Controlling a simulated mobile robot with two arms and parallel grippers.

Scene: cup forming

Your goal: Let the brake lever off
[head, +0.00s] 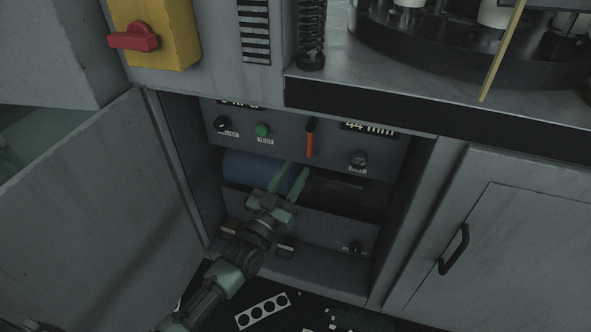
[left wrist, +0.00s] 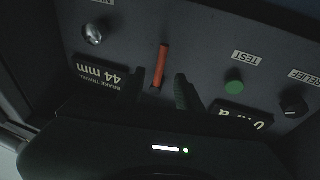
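The brake lever (head: 310,143) is an orange bar with a dark upper end on the grey control panel inside the open cabinet. It points downward in the head view. It also shows in the left wrist view (left wrist: 161,62), where the panel is upside down. My left gripper (head: 296,170) is open and empty, with its green fingers just below the lever in the head view. In the left wrist view its fingertips (left wrist: 161,79) lie on either side of the lever, and no contact is visible. My right gripper is not in view.
A brake travel display (left wrist: 100,74) reads 44 mm. A green TEST button (head: 262,129), a relief knob (left wrist: 293,104) and another knob (head: 357,160) flank the lever. A blue cylinder (head: 240,166) lies below the panel. The open cabinet door (head: 95,215) stands on the left.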

